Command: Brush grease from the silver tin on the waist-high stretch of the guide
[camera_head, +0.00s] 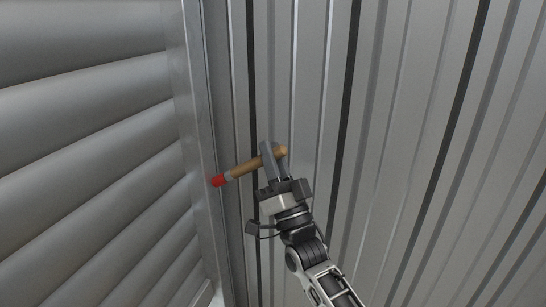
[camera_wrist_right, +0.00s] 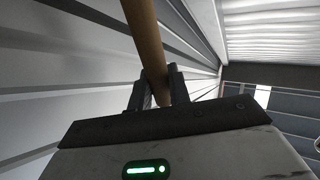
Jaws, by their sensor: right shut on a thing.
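My right gripper (camera_head: 273,150) is shut on the wooden handle of a brush (camera_head: 246,167). The brush lies nearly level, slightly tilted, with its red end (camera_head: 217,181) pointing left and lower. In the head view the red end overlaps the edge of the upright metal guide (camera_head: 198,110); I cannot tell whether it touches. In the right wrist view the handle (camera_wrist_right: 146,35) runs up between the fingers (camera_wrist_right: 157,88), and the brush's red end is out of frame. The silver tin is not in view. My left gripper is not in view.
A grey slatted roller shutter (camera_head: 90,120) fills the left, beside the guide. A ribbed metal wall (camera_head: 410,130) fills the right, behind my right arm. The right wrist view shows a pale ribbed ceiling (camera_wrist_right: 270,30) and dark panelling (camera_wrist_right: 290,95).

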